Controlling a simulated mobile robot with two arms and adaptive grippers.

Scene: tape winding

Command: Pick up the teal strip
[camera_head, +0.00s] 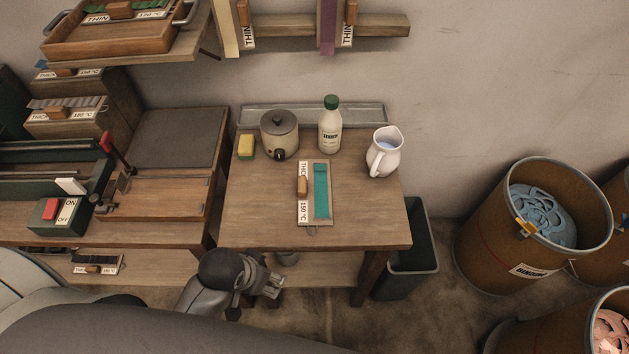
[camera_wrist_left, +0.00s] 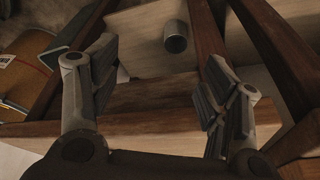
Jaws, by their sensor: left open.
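The teal strip (camera_head: 321,190) lies flat on a small wooden board (camera_head: 313,219) on the table, beside a white label card reading 150 °C (camera_head: 303,210) with a wooden block on it. My left gripper (camera_head: 273,284) is in front of the table's front edge, lower than the top and short of the strip. In the left wrist view my left gripper (camera_wrist_left: 155,92) is open, with nothing between its fingers. The strip does not show in that view. My right gripper is in neither view.
On the table (camera_head: 375,225) stand a yellow sponge (camera_head: 246,146), a lidded pot (camera_head: 279,135), a green-capped bottle (camera_head: 330,128) and a white pitcher (camera_head: 384,152). A dark bin (camera_head: 417,250) stands right of it. A metal cup (camera_wrist_left: 176,36) shows beneath, among wooden legs.

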